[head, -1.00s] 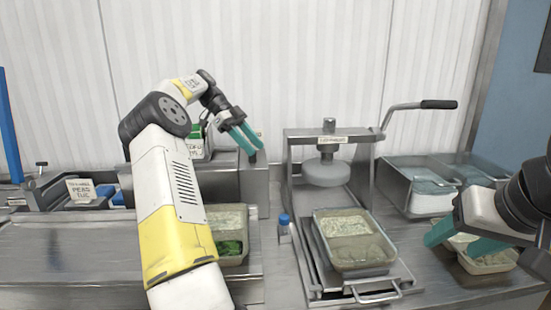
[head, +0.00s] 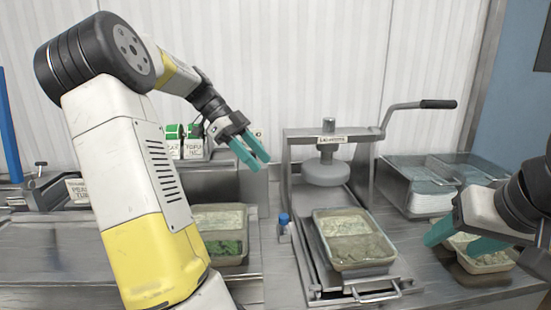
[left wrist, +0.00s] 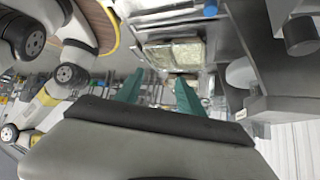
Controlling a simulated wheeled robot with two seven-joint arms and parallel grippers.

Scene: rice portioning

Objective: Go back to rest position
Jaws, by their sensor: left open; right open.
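My left gripper (head: 250,152) is open and empty, with teal fingers. It is raised in the air left of the press, in front of the back wall. Its two teal fingers also show spread apart in the left wrist view (left wrist: 158,92). My right gripper (head: 462,240) is open at the right edge of the head view. Its teal fingers are at a tray of food (head: 487,262), partly covering it. Whether they touch it I cannot tell.
A metal press (head: 328,170) with a long lever stands in the middle, with a two-part food tray (head: 355,240) below its round plate. A tray with green food (head: 222,247) is partly behind my left arm. Clear-lidded bins (head: 420,180) stand at right.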

